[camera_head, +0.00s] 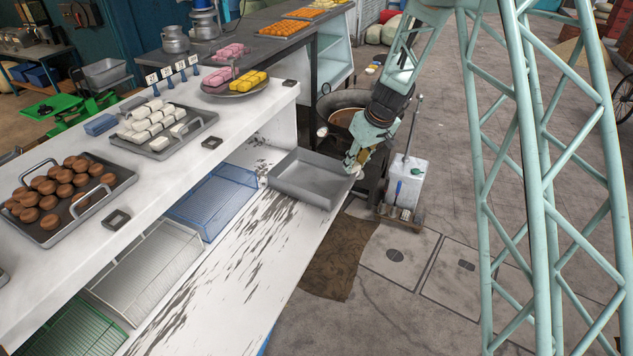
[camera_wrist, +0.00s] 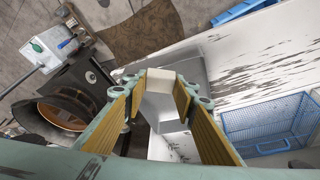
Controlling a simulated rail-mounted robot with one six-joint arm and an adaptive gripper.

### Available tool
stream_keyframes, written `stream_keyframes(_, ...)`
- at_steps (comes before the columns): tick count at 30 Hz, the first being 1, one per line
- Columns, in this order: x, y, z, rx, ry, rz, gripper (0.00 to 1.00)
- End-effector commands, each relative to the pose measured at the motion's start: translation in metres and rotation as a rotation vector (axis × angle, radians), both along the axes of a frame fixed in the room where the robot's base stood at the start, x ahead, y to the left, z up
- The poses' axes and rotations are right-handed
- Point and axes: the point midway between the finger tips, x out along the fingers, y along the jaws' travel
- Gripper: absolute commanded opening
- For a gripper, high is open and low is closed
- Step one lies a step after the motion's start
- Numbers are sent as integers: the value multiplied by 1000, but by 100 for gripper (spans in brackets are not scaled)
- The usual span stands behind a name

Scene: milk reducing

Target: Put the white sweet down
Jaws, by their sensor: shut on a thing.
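My gripper (camera_head: 355,165) is at the right end of a grey metal tray (camera_head: 300,180) in the head view. In the wrist view its yellow-padded fingers (camera_wrist: 158,98) are shut on a white sweet (camera_wrist: 160,80), a pale block between the tips. The grey tray (camera_wrist: 195,72) shows behind and below the sweet. In the head view the held sweet is mostly hidden by the gripper. I cannot tell the exact gap between sweet and tray. More white sweets (camera_head: 155,118) lie on a dark tray on the upper counter.
A blue wire basket (camera_head: 213,195) and a white wire basket (camera_head: 150,265) sit left of the grey tray. A large pan (camera_head: 343,105) and a white canister (camera_head: 408,180) stand behind and right. The worn white counter (camera_head: 235,280) in front of the tray is clear.

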Motion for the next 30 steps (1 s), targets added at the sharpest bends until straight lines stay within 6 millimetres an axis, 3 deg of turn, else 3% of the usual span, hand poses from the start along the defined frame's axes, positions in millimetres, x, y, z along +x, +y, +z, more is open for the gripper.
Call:
stream_keyframes(9,34,63,-21,6,-3,175,17)
stream_keyframes(21,62,141,-48,18,-14,387,17)
stream_keyframes(30,70,173,-60,25,-21,474,17)
